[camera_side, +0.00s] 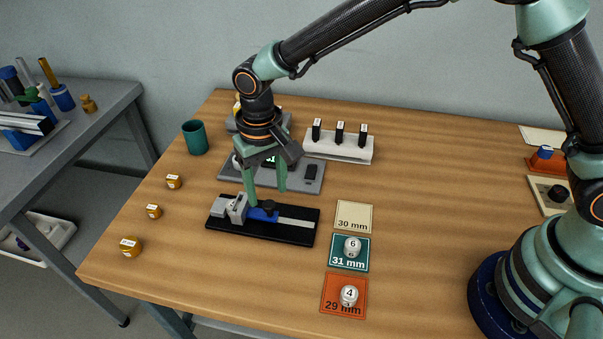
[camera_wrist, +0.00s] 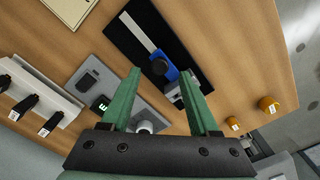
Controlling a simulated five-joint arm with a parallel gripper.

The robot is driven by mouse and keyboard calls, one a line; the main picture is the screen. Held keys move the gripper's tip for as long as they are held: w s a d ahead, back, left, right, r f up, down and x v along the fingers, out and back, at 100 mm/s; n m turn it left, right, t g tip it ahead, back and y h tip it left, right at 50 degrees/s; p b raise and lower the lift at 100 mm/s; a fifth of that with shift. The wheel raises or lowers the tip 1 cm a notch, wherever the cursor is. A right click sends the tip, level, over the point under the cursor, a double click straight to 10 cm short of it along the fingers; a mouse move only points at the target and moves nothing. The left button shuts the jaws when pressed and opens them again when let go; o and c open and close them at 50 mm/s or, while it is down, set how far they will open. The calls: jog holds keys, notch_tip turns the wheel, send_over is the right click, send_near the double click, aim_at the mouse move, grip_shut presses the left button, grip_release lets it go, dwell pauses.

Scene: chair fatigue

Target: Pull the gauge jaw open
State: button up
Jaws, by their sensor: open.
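The gauge has a black base (camera_side: 296,236) with a pale metal rail (camera_side: 296,223), and it lies on the table below my gripper. A grey block (camera_side: 236,208) stands at its left end, and the blue jaw (camera_side: 256,215) with a black knob (camera_side: 269,207) sits on the rail close to that block. Whether the two touch is unclear. My gripper (camera_side: 267,197) is open and empty, pointing down just above the gauge. In the wrist view, the blue jaw (camera_wrist: 164,70) shows between the fingertips (camera_wrist: 160,73); I cannot tell if a finger touches it.
Behind the gauge is a grey unit with a green display (camera_wrist: 101,103). A white rack (camera_side: 338,149) holds black-topped pieces. Cards marked 30 mm (camera_side: 354,211), 31 mm (camera_side: 336,252) and 29 mm (camera_side: 332,293) lie right; the lower two hold numbered white pieces. A green cup (camera_side: 195,137) stands left.

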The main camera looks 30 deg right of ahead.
aim_at(269, 203)
jog(key=shift+f, duration=1.65)
grip_shut()
jog(key=shift+r, duration=0.1)
